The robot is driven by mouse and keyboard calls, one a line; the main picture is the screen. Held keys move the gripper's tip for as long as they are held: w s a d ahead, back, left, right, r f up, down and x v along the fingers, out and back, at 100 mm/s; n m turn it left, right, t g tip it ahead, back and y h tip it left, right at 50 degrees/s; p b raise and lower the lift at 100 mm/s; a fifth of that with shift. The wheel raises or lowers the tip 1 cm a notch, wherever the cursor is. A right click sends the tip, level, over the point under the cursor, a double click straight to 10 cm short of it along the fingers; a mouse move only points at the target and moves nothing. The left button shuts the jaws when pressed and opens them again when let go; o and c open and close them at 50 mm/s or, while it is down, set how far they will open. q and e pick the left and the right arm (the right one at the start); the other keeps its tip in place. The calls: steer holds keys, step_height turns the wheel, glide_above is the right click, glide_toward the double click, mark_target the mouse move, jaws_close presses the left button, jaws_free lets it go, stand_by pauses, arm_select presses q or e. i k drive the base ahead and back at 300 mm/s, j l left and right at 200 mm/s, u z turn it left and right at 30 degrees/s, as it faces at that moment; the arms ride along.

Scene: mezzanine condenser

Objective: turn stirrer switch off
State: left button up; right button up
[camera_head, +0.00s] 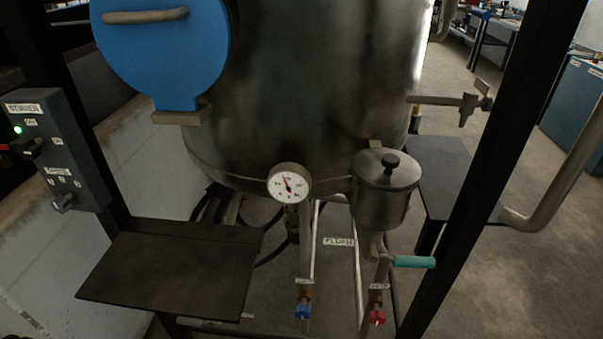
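A grey control box (60,160) labelled STIRRER is fixed to a black post at the left edge of the head view. A small green light (18,129) glows on it, beside a label that appears to read ON. A dark switch handle (36,146) sits below the light; its exact setting is hard to tell. A second small lever (64,201) is at the bottom of the box under another label. Neither of my grippers can be made out in the head view.
A large steel vessel (310,90) with a blue round cover (160,45) fills the middle. A dark shelf plate (175,265) juts out below the control box. A gauge (289,183), a lidded pot (384,190) and a teal-handled valve (414,262) stand to the right.

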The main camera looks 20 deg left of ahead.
mark_target(29, 149)
steer(key=u, duration=2.1)
